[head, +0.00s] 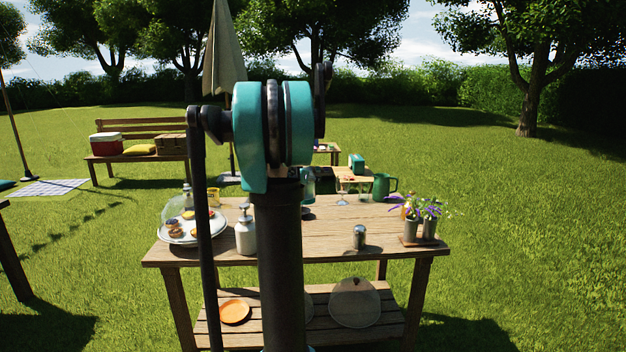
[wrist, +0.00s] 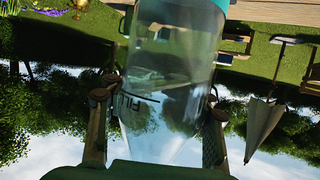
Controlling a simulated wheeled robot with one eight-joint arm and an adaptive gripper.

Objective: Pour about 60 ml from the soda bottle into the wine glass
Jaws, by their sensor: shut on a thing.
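My gripper (wrist: 160,108) is shut on a clear bottle with a teal end, which looks like the soda bottle (wrist: 175,60); a "FILL" mark shows on its side. The wrist picture is upside down, with sky at the bottom and the teal end at the top, so the bottle seems held about upright. I cannot tell its liquid level. The wine glass (head: 342,193), clear and stemmed, stands upright towards the back of the wooden table, right of my arm. I cannot make it out in the wrist view.
On the table (head: 310,240) stand a domed pastry plate (head: 176,235), a pump bottle (head: 245,231), a metal shaker (head: 359,237), flower pots (head: 429,229) and a green jug (head: 382,187). Bare wood lies around the shaker. A closed parasol (head: 223,50) rises behind.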

